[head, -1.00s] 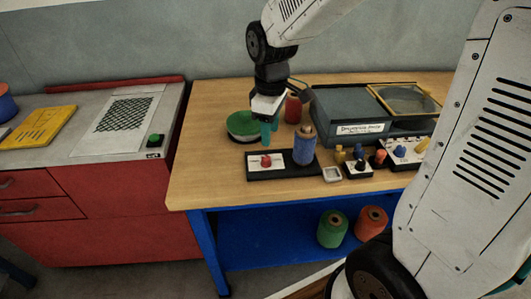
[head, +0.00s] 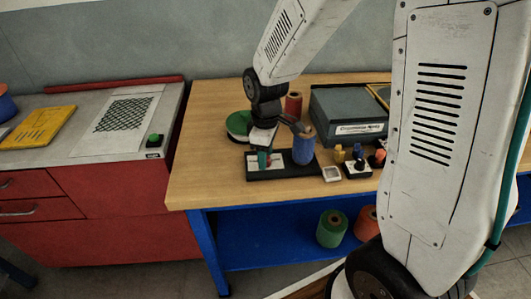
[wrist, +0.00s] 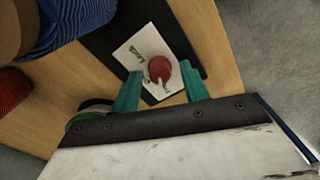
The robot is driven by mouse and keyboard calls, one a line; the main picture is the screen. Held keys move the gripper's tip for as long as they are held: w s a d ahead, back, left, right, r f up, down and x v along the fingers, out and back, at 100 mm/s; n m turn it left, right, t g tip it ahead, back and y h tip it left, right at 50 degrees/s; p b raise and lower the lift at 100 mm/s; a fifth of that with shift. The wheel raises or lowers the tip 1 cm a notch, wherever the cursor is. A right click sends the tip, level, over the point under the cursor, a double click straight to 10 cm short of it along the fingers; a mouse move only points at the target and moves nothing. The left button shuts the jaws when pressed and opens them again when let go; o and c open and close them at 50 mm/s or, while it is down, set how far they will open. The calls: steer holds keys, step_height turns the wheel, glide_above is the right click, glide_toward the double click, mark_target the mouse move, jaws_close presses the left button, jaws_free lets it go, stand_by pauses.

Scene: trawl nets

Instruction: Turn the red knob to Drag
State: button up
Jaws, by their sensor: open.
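The red knob (wrist: 160,68) sits on a white printed card (wrist: 147,52) on a black base board (wrist: 180,22); the print is too small to read surely. In the head view the knob (head: 269,157) is mostly hidden by my gripper. My gripper (wrist: 161,86), with teal fingers, is open and points down at the board. In the wrist view the knob shows in line with the gap between the fingertips, slightly beyond them. I cannot tell whether either finger touches it.
A blue spool (head: 303,150) stands close right of the card. A green-topped round item (head: 238,124) and a red spool (head: 293,104) are behind. A grey box (head: 345,108), a small white tray (head: 331,173) and small coloured knobs (head: 358,157) are to the right. The table's front left is clear.

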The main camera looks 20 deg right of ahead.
jaws_close()
steer(key=shift+m, duration=0.5)
steer(key=m, duration=0.4)
steer(key=shift+m, duration=0.4)
steer(key=m, duration=0.5)
steer(key=shift+m, duration=0.7)
jaws_free()
steer(key=shift+r, duration=0.1)
